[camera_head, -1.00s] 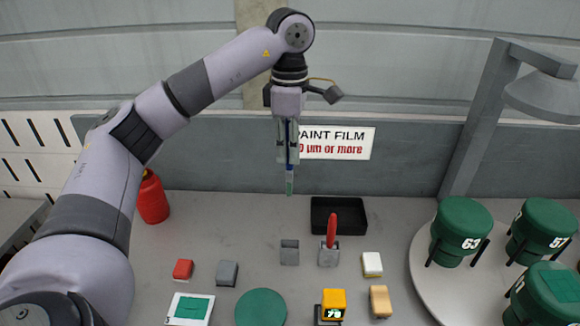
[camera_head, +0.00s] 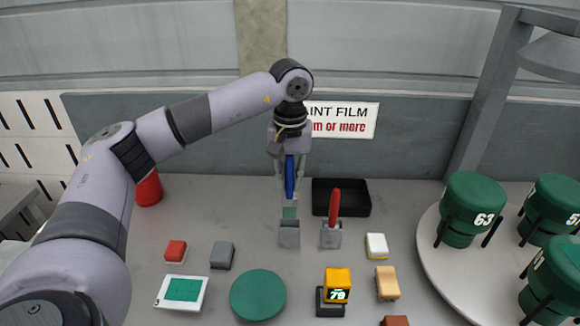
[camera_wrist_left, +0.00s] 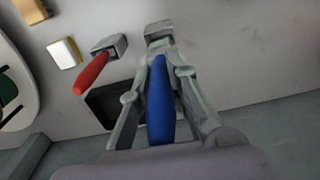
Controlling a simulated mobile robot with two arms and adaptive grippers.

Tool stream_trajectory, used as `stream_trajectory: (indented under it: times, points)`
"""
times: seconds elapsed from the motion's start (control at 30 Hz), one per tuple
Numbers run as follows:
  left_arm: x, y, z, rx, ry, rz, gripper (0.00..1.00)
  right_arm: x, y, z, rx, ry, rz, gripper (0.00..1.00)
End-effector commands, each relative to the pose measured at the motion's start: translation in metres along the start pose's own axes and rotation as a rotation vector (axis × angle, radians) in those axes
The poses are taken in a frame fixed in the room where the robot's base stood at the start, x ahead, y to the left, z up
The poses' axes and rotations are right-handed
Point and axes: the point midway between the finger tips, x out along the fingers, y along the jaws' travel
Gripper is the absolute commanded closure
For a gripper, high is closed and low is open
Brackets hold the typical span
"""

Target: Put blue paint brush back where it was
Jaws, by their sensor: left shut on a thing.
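My left gripper (camera_head: 290,178) is shut on the blue paint brush (camera_head: 290,176), holding it upright with the bristle end down. The brush's blue handle (camera_wrist_left: 160,100) lies between the fingers in the left wrist view. Its green-tinted lower end (camera_head: 289,213) is just above or at the mouth of a small grey holder (camera_head: 289,236); I cannot tell whether it has entered. This holder also shows in the wrist view (camera_wrist_left: 158,29), beyond the fingers. A red-handled brush (camera_head: 334,204) stands in a second grey holder (camera_head: 331,237) to the right. My right gripper is not in view.
A black tray (camera_head: 352,205) lies behind the red brush. Red (camera_head: 175,251), grey (camera_head: 222,256) and white (camera_head: 376,246) blocks, a green disc (camera_head: 257,295) and a yellow device (camera_head: 337,284) lie in front. Green pots stand on a round table (camera_head: 436,262) at right.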

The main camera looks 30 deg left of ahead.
Motion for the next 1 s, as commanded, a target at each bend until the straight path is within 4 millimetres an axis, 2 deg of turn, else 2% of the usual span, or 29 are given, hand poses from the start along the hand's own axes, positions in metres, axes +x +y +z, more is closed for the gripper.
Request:
stream_trajectory:
  times: [0.03, 0.2, 0.37, 0.8, 1.0]
  points:
    - [0.008, 0.000, 0.000, 0.040, -0.001, 0.000, 1.00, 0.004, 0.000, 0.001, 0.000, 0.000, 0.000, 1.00]
    - [0.015, 0.000, 0.001, 0.113, 0.001, 0.001, 1.00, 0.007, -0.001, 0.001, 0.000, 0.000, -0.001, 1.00]
    - [0.022, 0.000, 0.001, 0.117, 0.001, 0.000, 1.00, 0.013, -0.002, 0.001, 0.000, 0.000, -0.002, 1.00]
    - [0.069, 0.000, 0.001, 0.114, 0.001, -0.001, 1.00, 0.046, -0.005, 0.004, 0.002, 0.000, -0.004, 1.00]
    - [0.080, 0.000, 0.001, 0.113, 0.002, 0.001, 1.00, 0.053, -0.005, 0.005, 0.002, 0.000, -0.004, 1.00]
